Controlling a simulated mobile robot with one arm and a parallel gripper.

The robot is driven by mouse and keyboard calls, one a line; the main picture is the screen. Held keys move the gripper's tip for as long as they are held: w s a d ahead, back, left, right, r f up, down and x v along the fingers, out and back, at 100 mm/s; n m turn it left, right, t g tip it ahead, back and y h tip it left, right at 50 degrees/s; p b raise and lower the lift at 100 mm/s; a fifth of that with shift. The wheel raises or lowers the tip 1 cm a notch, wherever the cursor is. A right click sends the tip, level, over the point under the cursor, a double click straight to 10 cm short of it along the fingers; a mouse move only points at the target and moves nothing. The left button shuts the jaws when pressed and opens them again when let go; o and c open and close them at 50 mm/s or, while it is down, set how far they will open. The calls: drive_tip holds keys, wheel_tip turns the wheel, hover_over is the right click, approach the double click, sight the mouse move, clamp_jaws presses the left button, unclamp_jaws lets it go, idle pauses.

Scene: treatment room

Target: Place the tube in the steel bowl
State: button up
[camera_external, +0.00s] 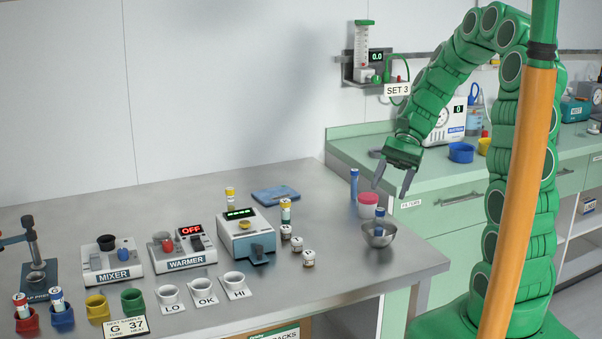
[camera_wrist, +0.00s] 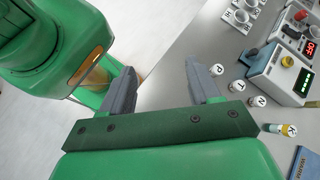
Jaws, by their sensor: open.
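The steel bowl (camera_external: 388,240) stands near the right end of the steel table. A tube with a blue cap and white label (camera_external: 379,221) stands nearly upright in the bowl, its lower end hidden by the rim. Another blue tube (camera_external: 354,184) stands upright on the table farther back. My gripper (camera_external: 391,188) is open and empty, pointing down above and slightly right of the bowl, apart from the tube. In the wrist view my gripper (camera_wrist: 162,86) shows both fingers spread with nothing between them; the bowl and blue-capped tube do not show there.
A pink-lidded jar (camera_external: 368,204) stands just behind the bowl. Small lettered jars (camera_external: 308,258) and a yellow-capped tube (camera_external: 285,210) stand to the left, beside a white device (camera_external: 245,235). A blue pad (camera_external: 275,194) lies behind. The table's right edge is close to the bowl.

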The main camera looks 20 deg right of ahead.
drive_tip(key=s+d+r+n+t+h, duration=0.1)
drive_tip(key=s+d+r+n+h, duration=0.1)
drive_tip(key=s, duration=0.7)
drive_tip(key=s+d+r+n+t+h, duration=0.2)
drive_tip(key=s+d+n+h, duration=0.3)
drive_tip(key=s, duration=0.4)
drive_tip(key=shift+s+d+r+n+t+h, duration=0.25)
drive_tip(key=shift+s+d+n+t+h, duration=0.1)
drive_tip(key=shift+n+h, duration=0.3)
